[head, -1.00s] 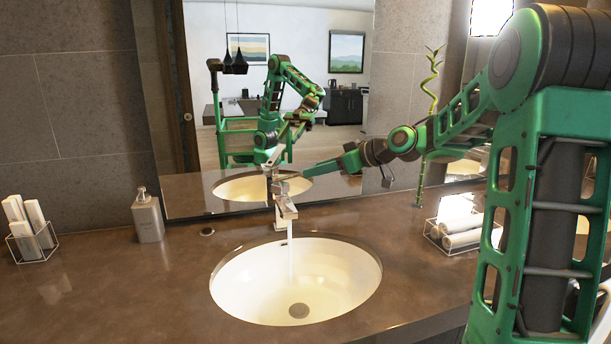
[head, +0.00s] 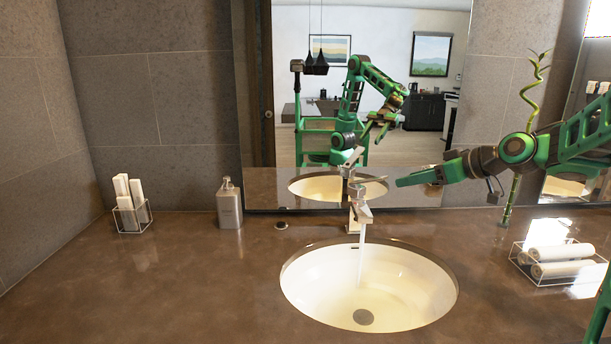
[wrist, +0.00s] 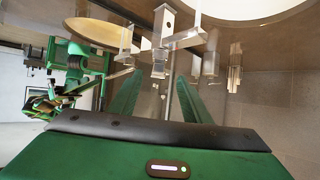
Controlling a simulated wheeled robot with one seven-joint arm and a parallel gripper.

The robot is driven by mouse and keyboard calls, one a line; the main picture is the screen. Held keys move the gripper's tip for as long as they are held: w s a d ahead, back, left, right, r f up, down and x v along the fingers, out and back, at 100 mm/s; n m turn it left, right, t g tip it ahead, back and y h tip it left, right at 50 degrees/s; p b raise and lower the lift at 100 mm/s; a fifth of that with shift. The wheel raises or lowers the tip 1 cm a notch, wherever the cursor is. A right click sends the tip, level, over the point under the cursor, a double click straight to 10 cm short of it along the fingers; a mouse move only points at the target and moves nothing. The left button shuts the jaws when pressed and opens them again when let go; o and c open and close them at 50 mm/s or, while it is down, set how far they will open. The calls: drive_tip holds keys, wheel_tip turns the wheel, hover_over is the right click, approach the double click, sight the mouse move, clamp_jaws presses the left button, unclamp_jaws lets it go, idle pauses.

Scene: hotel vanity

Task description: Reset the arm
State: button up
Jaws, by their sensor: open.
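My gripper (head: 418,179) is to the right of the faucet (head: 361,208) in the head view, above the back of the counter, its fingers pointing left. It is open and holds nothing. Water runs from the faucet into the white oval sink (head: 415,300). In the wrist view the faucet (wrist: 160,40) shows at the top beyond my two green fingers (wrist: 158,100), with the sink rim (wrist: 235,25) above. I cannot tell the exact gap between the fingers and the faucet.
A soap dispenser (head: 229,205) and a wire holder with white rolls (head: 131,208) stand left on the counter (head: 150,285). A wire basket of rolled towels (head: 556,264) and a green bamboo stem (head: 524,120) are on the right. The mirror (head: 290,120) stands close behind my gripper.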

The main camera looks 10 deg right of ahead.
drive_tip(key=s+d+f+m+g+h, duration=0.1)
drive_tip(key=s+f+m+g+h, duration=0.1)
drive_tip(key=s, duration=1.2)
drive_tip(key=s+d+f+m+g+h, duration=0.2)
drive_tip(key=s+f+m+g, duration=0.3)
drive_tip(key=s, duration=0.9)
drive_tip(key=s+d+f+m+g+h, duration=0.1)
drive_tip(key=s+f+m, duration=0.5)
drive_tip(key=s, duration=0.7)
drive_tip(key=shift+s+d+f+g+h, duration=0.2)
drive_tip(key=shift+s+f+g+h, duration=0.2)
drive_tip(key=shift+f+g+h, duration=0.7)
drive_tip(key=shift+r, duration=0.15)
drive_tip(key=shift+w+f, duration=0.25)
drive_tip(key=shift+w, duration=0.4)
